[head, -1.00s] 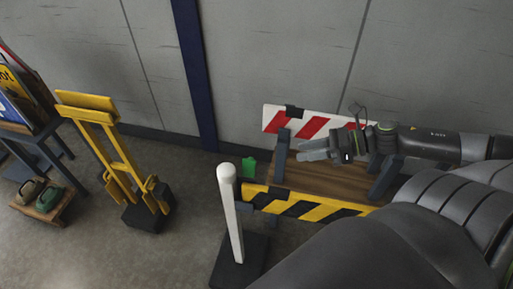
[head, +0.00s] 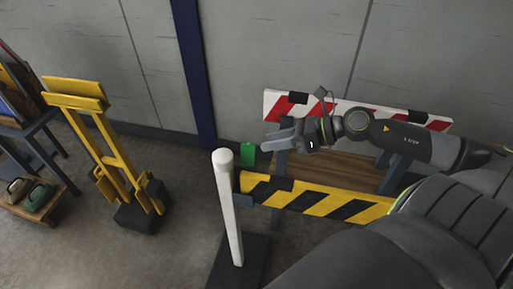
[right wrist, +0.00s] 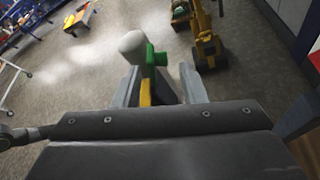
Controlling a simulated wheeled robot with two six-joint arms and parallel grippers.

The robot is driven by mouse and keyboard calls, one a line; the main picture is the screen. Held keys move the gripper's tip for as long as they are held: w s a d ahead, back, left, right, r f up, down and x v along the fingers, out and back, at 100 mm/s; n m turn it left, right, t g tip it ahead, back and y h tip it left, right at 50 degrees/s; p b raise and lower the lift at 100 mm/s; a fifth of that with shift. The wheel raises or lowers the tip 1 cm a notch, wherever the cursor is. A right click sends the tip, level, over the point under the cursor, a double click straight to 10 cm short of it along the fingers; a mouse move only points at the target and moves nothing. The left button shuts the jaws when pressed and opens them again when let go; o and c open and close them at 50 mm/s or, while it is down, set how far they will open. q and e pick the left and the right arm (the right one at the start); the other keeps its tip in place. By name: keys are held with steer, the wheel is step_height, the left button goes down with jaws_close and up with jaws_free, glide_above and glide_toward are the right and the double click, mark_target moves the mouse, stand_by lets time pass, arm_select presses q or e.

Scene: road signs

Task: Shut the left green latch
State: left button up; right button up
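The green latch (head: 247,152) stands up at the left end of the yellow-and-black striped board (head: 315,199), beside the white post (head: 231,205). In the right wrist view the green latch (right wrist: 155,58) shows just beyond the fingertips, between their lines. My right gripper (head: 270,143) is close to the right of the latch in the head view. Its fingers are apart and nothing is held in the right wrist view (right wrist: 160,85). Contact with the latch cannot be told. My left gripper is not in view.
The floor between post and yellow stand is clear.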

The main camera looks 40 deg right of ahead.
mark_target(251, 144)
steer(key=shift+b+x, duration=0.45)
steer(key=shift+x, duration=1.95)
steer(key=shift+c, duration=0.5)
steer(key=shift+r, duration=0.1)
steer(key=c, duration=0.7)
